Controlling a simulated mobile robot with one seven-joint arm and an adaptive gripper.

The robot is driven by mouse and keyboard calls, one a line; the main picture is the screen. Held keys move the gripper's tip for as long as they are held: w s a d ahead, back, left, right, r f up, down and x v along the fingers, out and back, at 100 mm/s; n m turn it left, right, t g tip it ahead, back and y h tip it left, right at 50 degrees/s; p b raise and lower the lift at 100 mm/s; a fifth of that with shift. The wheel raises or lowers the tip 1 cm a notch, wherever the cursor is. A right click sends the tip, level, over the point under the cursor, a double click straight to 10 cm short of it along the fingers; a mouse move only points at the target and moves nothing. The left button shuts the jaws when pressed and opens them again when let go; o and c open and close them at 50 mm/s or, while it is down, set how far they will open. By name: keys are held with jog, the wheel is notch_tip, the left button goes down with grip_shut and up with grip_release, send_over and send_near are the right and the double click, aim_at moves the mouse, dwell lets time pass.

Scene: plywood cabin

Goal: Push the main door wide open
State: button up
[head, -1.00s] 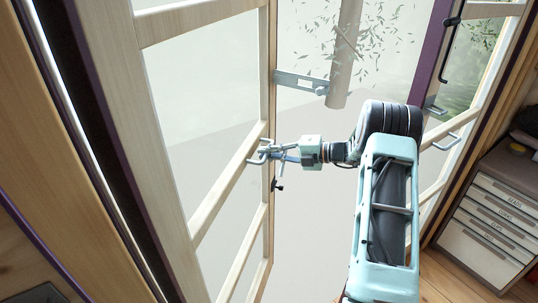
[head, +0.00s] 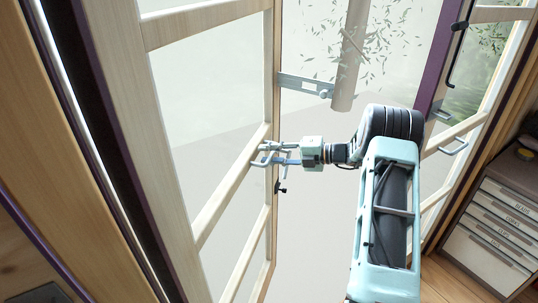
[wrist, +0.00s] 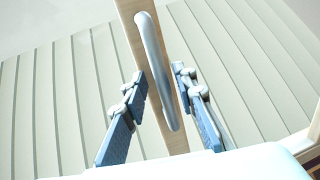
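The main door (head: 122,120), a pale wooden frame with glass panes, stands swung outward at the left of the head view. Its grey bar handle (head: 262,163) is on the door's free-edge stile. In the wrist view the handle (wrist: 153,70) runs upright along the wooden stile (wrist: 130,18). My gripper (head: 270,153) is at the handle. In the wrist view its two blue fingers (wrist: 161,84) are apart, one on each side of the handle and stile, with visible gaps. Whether a finger touches the handle is unclear.
A second glazed door leaf with a handle (head: 454,146) stands at the right. A drawer cabinet (head: 497,222) is at the lower right. A metal latch plate (head: 303,85) sticks out from the main door's edge. Pale ground outside the doorway looks clear.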

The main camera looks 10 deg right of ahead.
jog(key=shift+d, duration=0.1)
jog(key=v, duration=1.2)
